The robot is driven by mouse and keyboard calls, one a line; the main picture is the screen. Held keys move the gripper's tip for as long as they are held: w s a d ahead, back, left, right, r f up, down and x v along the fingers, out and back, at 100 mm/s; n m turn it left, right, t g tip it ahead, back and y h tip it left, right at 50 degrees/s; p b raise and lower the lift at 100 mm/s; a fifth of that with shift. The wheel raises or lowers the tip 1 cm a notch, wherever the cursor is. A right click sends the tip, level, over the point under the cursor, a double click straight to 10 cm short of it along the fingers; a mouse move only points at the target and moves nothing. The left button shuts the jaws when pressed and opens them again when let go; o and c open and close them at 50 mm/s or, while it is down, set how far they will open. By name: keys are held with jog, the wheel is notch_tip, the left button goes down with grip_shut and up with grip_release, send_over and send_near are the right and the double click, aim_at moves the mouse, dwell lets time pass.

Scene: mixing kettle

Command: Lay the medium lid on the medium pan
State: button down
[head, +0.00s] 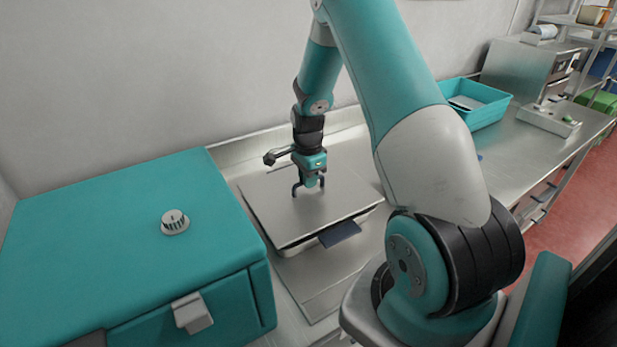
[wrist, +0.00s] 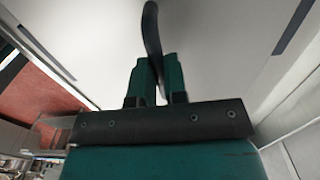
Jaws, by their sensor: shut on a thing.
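The lid is a flat, rectangular steel plate (head: 335,208) with a dark arched handle in its middle. My gripper (head: 308,187) points down over the lid and is shut on that handle. In the wrist view my gripper's teal fingers (wrist: 157,80) close on the dark curved handle (wrist: 152,30), with the pale lid surface (wrist: 215,45) behind. A dark blue grip (head: 340,234) sticks out below the lid's front edge. The pan itself is mostly hidden under the lid, and I cannot tell whether the lid touches it.
A large teal box (head: 110,235) with a round dial (head: 175,221) stands close on the left. A flat steel surface (head: 305,285) lies below the lid's front. A teal tray (head: 477,105) stands on the steel counter (head: 515,145) at the right. The wall is close behind.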

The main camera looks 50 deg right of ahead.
jog(key=shift+f+b, duration=0.35)
jog(key=shift+f, duration=0.3)
jog(key=shift+f, duration=0.2)
jog(key=c, duration=0.6)
grip_release()
jog(key=shift+r, duration=0.1)
jog(key=shift+r+p, duration=2.45)
jog(key=shift+r, duration=1.05)
